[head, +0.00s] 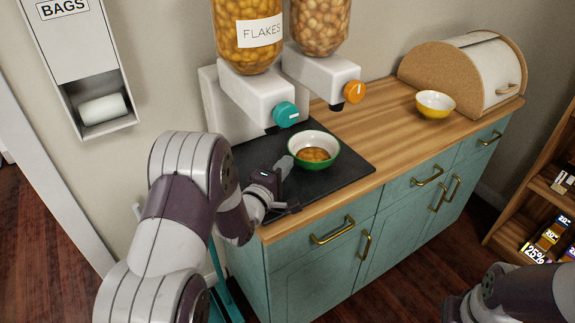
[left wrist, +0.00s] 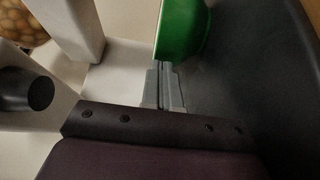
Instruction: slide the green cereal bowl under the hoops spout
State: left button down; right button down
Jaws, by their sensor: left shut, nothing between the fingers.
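The green cereal bowl (head: 333,156), white inside and partly filled with golden-brown cereal, sits upright on a dark mat, just in front of the flakes dispenser's teal knob (head: 286,114). The hoops dispenser (head: 325,74), with round pieces in its hopper and an orange knob (head: 354,91), stands to the right and behind the bowl. My left gripper (head: 284,166) is shut and empty, its fingertips at the bowl's left side. In the left wrist view the closed fingers (left wrist: 162,68) meet or nearly meet the green wall (left wrist: 183,30); contact is unclear.
The dark mat (head: 345,171) has free room right of the bowl. A yellow bowl (head: 435,104) stands by the bread box (head: 470,70) farther right on the wooden counter (head: 400,125). Part of my right arm shows at the bottom right; its fingers are out of sight.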

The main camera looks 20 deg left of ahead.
aim_at(307, 164)
pick_arm(q)
jog(key=shift+w+d, duration=0.25)
jog(key=shift+d, duration=0.1)
jog(key=w+d, duration=0.1)
jog(key=d, duration=0.1)
jog(key=w+d, duration=0.2)
jog(key=shift+w+d+b, duration=0.15)
jog(key=shift+d+b, duration=0.1)
jog(key=shift+b, duration=0.15)
jog(key=shift+a, duration=0.1)
